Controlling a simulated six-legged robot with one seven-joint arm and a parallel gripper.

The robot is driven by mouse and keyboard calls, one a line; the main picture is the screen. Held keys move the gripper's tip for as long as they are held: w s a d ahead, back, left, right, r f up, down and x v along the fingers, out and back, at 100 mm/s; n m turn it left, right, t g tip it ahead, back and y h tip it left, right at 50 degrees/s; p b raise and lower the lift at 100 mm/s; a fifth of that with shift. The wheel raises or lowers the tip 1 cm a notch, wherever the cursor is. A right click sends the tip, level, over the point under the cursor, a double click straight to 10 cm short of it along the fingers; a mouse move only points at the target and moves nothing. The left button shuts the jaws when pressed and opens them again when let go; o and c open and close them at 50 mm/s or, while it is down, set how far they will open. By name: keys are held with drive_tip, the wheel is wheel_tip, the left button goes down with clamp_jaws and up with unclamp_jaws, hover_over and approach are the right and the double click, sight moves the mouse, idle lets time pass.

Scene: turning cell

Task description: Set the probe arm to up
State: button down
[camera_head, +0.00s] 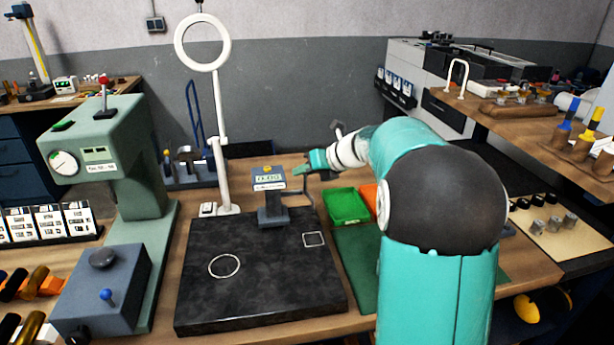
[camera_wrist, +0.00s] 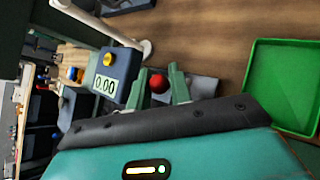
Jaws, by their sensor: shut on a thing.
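The probe device (camera_head: 269,182) is a blue-grey box with a yellow button and a 0.00 display, on a post on a dark stone plate (camera_head: 262,305). A grey bent arm (camera_head: 308,197) shows at its right side. My gripper (camera_head: 302,170) is beside the device's right side, near this arm. In the wrist view, the device (camera_wrist: 116,76) is left of my gripper (camera_wrist: 162,84), whose two green fingers are on either side of a red ball knob (camera_wrist: 159,84). They are shut on it. How the knob joins the probe arm is hidden.
A green tray (camera_head: 346,207) and an orange tray (camera_head: 369,196) lie to the right of the device. A white ring lamp (camera_head: 219,150) stands behind left. A green machine (camera_head: 125,160) stands at left. The stone plate's front is clear except for flat outlines.

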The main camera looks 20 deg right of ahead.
drive_tip(key=w+d+f+m+g+y, duration=0.1)
drive_tip(key=w+f+m+g, duration=0.1)
drive_tip(key=w+g, duration=0.3)
drive_tip(key=shift+w+m+g, duration=0.3)
drive_tip(key=shift+m+g, duration=0.3)
drive_tip(key=shift+g, duration=1.1)
drive_tip(key=shift+f, duration=0.1)
drive_tip(key=c, duration=1.3)
unclamp_jaws()
